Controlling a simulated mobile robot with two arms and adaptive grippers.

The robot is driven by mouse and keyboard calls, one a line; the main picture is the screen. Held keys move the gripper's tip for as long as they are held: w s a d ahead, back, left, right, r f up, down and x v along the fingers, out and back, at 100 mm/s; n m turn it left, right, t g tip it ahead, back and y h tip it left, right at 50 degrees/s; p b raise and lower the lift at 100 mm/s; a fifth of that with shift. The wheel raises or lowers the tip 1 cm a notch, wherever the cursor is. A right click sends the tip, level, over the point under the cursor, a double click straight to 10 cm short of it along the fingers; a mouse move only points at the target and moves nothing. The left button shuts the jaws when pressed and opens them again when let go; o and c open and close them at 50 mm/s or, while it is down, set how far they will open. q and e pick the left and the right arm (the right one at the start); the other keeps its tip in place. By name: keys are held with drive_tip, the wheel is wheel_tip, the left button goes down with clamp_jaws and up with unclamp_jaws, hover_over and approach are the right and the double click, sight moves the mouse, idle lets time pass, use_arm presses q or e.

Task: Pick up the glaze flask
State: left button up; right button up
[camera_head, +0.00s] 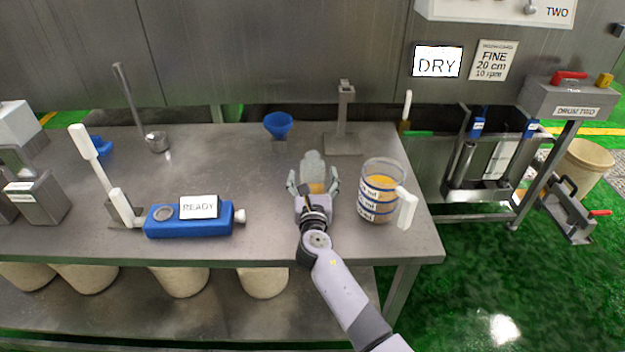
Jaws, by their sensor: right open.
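A translucent grey-green flask (313,165) with some amber content low down stands on the steel table, near the middle of the head view. I take it to be the glaze flask. My right gripper (313,183) is on the near side of it, with its fingers apart, one to each side of the flask's lower part. I cannot tell whether the fingers touch it. The gripper and wrist hide the flask's base. My left gripper is not in view.
A clear jug (379,190) with amber content and a white handle stands close right of the gripper. A blue funnel (278,124) and a metal stand (344,125) are behind. A blue device marked READY (165,222) lies at the left. The table's front edge (270,262) is near.

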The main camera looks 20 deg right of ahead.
drive_tip(key=shift+c, duration=0.3)
drive_tip(key=c, duration=1.3)
drive_tip(key=shift+o, duration=0.2)
